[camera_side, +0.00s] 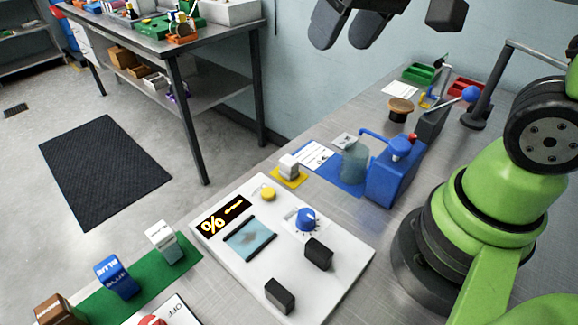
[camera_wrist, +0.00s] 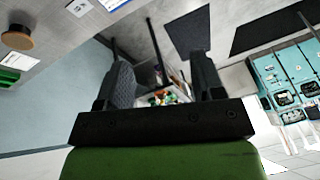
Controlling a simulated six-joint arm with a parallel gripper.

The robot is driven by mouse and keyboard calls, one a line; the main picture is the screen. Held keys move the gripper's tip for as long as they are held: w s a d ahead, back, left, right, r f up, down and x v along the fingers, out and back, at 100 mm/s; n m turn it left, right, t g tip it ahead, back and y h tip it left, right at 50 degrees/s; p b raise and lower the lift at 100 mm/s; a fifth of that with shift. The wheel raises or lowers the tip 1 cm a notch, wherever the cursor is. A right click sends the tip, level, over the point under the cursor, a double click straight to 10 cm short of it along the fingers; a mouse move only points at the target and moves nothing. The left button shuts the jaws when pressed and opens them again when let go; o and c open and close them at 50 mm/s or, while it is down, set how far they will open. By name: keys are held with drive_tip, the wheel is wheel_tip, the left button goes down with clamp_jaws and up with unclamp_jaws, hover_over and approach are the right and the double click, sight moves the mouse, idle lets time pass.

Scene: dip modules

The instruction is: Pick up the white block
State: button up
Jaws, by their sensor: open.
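The white block (camera_side: 162,238) stands upright on the right end of a green mat (camera_side: 132,290) at the lower left of the side view. It has small dark lettering on its top. A blue block (camera_side: 117,278) and a brown block (camera_side: 57,310) stand on the same mat to its left. My gripper (camera_side: 344,34) is at the top of the side view, high above the table and far from the white block. In the wrist view my gripper (camera_wrist: 164,84) shows two separated fingers with nothing between them. The white block cannot be made out in the wrist view.
A white control panel (camera_side: 345,262) with knobs and black blocks lies right of the mat. A smaller white piece (camera_side: 289,166) sits on a yellow pad behind it. A blue device (camera_side: 391,172) stands farther right. Another workbench (camera_side: 150,45) is at the back left.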

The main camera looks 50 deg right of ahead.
drive_tip(key=w+f+n+g, duration=0.2)
drive_tip(key=w+f+g, duration=0.1)
drive_tip(key=w+f, duration=0.6)
drive_tip(key=g+h, duration=0.1)
approach(287, 159)
drive_tip(key=shift+n, duration=0.4)
drive_tip(key=f, duration=0.5)
drive_tip(key=shift+w+a+f, duration=0.15)
drive_tip(key=shift+w+f, duration=0.1)
drive_tip(key=shift+w, duration=0.05)
wheel_tip(287, 159, down, 6)
drive_tip(key=shift+s+r, duration=0.15)
drive_tip(key=shift+r, duration=0.05)
drive_tip(key=c, duration=1)
